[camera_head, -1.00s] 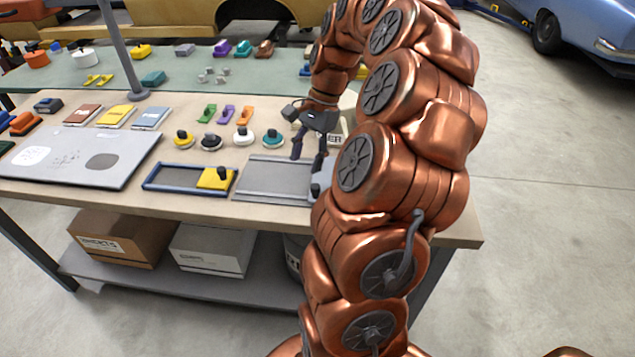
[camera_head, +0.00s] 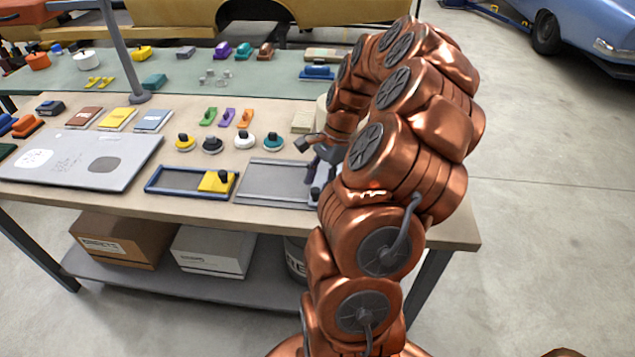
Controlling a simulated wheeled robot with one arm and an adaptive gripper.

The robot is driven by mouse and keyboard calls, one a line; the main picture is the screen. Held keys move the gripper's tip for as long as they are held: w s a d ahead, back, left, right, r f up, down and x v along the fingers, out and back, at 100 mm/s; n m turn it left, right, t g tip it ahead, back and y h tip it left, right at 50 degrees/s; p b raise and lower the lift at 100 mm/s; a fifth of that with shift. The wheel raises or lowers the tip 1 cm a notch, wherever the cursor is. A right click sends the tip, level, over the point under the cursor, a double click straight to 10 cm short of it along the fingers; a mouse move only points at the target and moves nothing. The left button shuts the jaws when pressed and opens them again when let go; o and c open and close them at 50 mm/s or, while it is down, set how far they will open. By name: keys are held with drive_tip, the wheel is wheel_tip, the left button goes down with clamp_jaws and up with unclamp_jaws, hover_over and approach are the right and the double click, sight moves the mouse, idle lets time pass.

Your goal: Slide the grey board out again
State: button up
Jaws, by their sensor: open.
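A flat grey frame (camera_head: 271,181) with raised rails lies near the front edge of the table. At its right end a dark knob (camera_head: 315,193) stands up, apparently on the grey board. The board itself is mostly hidden by my arm, so I cannot tell how far in it sits. My gripper (camera_head: 316,172) is open, just above and behind the knob. It is partly hidden by my arm, and I cannot tell whether it touches the knob.
A blue frame (camera_head: 160,180) with a yellow board (camera_head: 215,181) lies left of the grey frame. Several knobbed discs, including a white one (camera_head: 244,141), stand behind. A large grey panel (camera_head: 75,160) lies at the left. A lamp post (camera_head: 120,50) rises behind it.

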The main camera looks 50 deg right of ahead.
drive_tip(key=shift+a+f, duration=0.1)
drive_tip(key=shift+f, duration=0.3)
clamp_jaws()
idle(0.5)
